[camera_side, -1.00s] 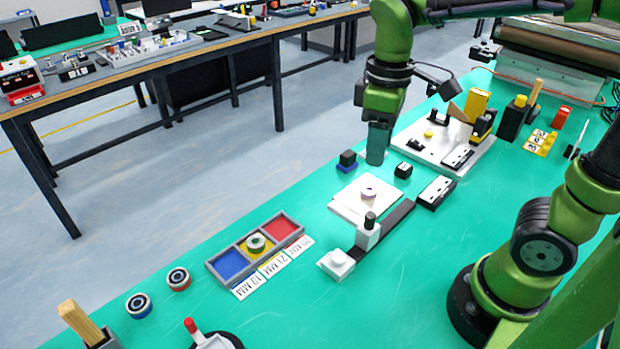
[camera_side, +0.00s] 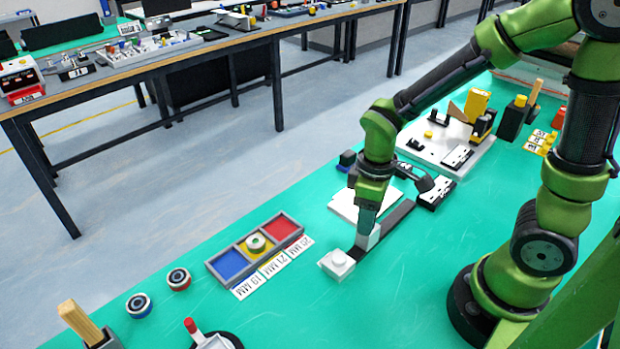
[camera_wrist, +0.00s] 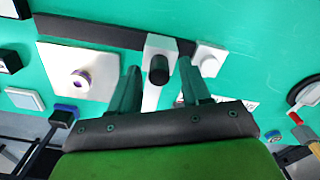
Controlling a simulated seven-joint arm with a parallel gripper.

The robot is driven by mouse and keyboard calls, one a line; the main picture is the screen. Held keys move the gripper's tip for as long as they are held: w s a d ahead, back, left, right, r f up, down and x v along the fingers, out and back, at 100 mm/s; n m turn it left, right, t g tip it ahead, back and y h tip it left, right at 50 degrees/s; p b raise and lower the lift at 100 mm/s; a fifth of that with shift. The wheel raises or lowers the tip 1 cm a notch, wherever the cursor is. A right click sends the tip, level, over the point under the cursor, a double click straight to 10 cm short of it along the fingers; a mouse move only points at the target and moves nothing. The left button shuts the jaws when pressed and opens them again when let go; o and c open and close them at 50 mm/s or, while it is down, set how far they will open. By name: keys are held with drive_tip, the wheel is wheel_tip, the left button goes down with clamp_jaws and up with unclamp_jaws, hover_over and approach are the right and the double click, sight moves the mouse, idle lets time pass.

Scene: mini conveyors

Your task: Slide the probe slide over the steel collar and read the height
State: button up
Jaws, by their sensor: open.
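The probe slide is a white block with a black knob (camera_wrist: 159,70) on a dark rail (camera_side: 398,214). My gripper (camera_wrist: 158,66) is open, with one finger on each side of the knob in the wrist view; contact cannot be told. In the side view my gripper (camera_side: 367,212) is low over the slide's white block (camera_side: 368,239) and hides the knob. The steel collar (camera_wrist: 82,79), a pale ring with a purple inside, lies on a white plate (camera_wrist: 62,58) beside the rail, left of the slide in the wrist view. In the side view my arm hides the collar.
A white block with a round top (camera_side: 337,262) stands at the rail's near end. A tray (camera_side: 213,265) has blue, yellow and red compartments, with a ring in the yellow one. Two rings, blue-marked (camera_side: 138,305) and red-marked (camera_side: 179,279), lie to its left.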

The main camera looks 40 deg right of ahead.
drive_tip(key=shift+f, duration=0.2)
clamp_jaws()
idle(0.3)
drive_tip(key=d, duration=1.3)
drive_tip(key=shift+w+d, duration=0.1)
drive_tip(key=shift+d, duration=0.3)
drive_tip(key=shift+r, duration=0.1)
drive_tip(key=shift+c, duration=1.1)
unclamp_jaws()
drive_tip(key=shift+o, duration=1.1)
drive_tip(key=shift+a, duration=0.1)
